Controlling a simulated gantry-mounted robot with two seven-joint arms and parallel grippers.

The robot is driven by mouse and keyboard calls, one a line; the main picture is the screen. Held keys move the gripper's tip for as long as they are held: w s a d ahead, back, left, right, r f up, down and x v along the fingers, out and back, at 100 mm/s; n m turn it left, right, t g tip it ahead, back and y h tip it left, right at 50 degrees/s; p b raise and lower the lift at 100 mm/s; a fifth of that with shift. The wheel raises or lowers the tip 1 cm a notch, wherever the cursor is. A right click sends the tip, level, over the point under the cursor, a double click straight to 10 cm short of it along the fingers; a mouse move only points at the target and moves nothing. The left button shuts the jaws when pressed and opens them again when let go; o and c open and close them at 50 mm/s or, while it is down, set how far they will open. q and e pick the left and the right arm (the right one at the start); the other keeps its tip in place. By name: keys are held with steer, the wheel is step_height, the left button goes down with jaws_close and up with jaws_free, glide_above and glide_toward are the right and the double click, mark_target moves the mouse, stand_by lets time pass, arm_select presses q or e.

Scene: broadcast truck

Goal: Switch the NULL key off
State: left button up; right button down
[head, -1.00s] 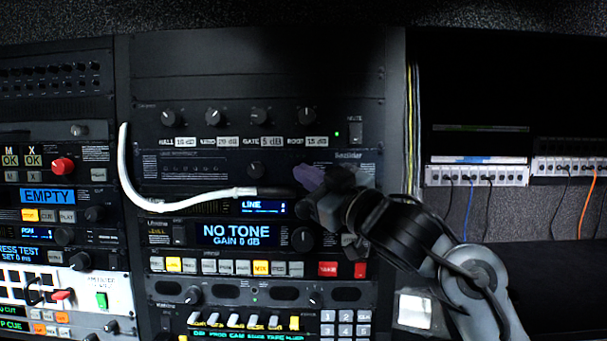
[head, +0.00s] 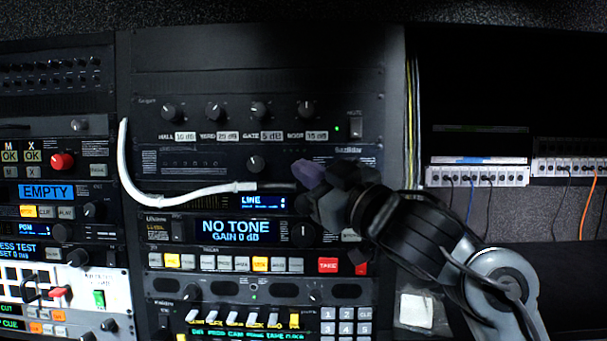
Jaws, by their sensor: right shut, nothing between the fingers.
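The rack panel with the "NO TONE / GAIN 0 dB" display (head: 236,231) faces me in the middle. Under it runs a row of small keys; two are lit yellow, one at the left (head: 172,260) and one near the middle (head: 261,264), and a red one (head: 328,265) is at the right. The key captions are too small to read, so I cannot tell which key is NULL. My right gripper (head: 309,174) is shut and empty, in front of the panels just right of the "LINE" display (head: 262,202). It hides part of the panel behind it. My left gripper is out of view.
A white cable (head: 150,197) loops across the rack to a plug left of my right gripper. Knobs (head: 302,231) stick out of the panels. A keypad (head: 345,325) and faders are below. Patch panels (head: 477,176) with cables are at the right.

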steer(key=shift+s+b, duration=0.3)
steer(key=shift+s, duration=0.8)
